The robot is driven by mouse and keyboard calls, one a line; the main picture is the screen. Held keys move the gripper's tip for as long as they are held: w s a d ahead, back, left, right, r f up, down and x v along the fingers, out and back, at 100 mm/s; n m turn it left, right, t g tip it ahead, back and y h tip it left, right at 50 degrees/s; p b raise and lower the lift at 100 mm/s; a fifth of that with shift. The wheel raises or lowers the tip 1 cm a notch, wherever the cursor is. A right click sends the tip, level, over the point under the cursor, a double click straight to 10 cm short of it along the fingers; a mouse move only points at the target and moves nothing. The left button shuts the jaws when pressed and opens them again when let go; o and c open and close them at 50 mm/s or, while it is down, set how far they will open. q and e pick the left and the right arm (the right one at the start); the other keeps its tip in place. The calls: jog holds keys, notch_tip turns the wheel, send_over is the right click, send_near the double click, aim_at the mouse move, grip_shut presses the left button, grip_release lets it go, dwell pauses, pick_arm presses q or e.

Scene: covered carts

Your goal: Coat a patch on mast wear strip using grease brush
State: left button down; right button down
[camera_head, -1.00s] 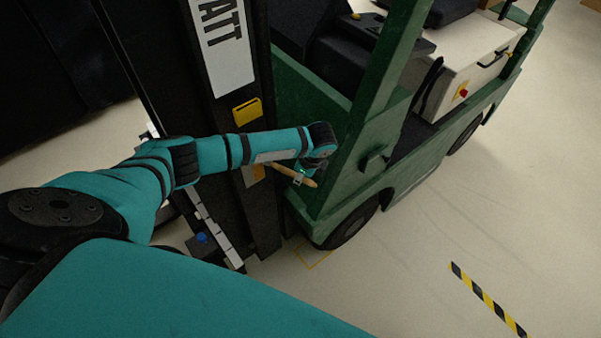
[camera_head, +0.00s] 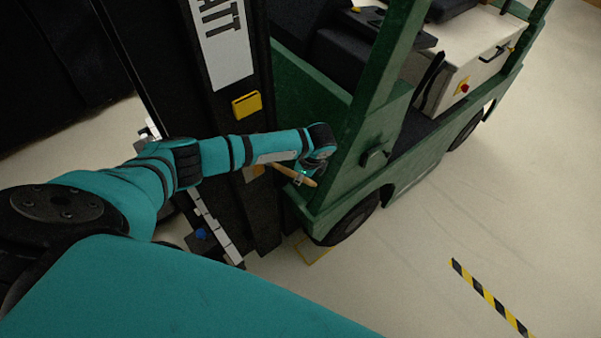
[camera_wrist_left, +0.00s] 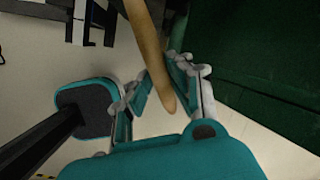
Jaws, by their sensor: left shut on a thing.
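My left gripper (camera_head: 300,176) is shut on the grease brush's wooden handle (camera_head: 305,181), beside the forklift mast (camera_head: 230,108). In the left wrist view the tan handle (camera_wrist_left: 149,45) runs between the fingers of the gripper (camera_wrist_left: 160,90). The brush's bristle end is hidden, so I cannot tell whether it touches the mast. A small orange-tan patch (camera_head: 258,170) shows on the mast just below my forearm; I cannot tell whether it is the wear strip. My right gripper is not in view.
The green forklift body (camera_head: 312,107) stands right beside my left wrist. A yellow block (camera_head: 246,105) is on the mast above my forearm. A black-and-yellow floor strip (camera_head: 488,298) lies at lower right, with open floor around it.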

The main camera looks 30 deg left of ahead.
pick_arm(q)
jog(key=shift+f, duration=0.55)
jog(key=shift+f+b, duration=0.95)
jog(key=shift+f, duration=0.6)
jog(key=shift+d+b+x, duration=0.15)
jog(key=shift+b+x, duration=0.35)
jog(key=shift+x, duration=0.2)
jog(key=shift+d+b+x, duration=0.15)
jog(key=shift+b+x, duration=0.3)
jog(key=shift+x, duration=0.25)
jog(key=shift+s+f, duration=0.1)
jog(key=shift+f+b, duration=0.95)
jog(key=shift+f, duration=0.8)
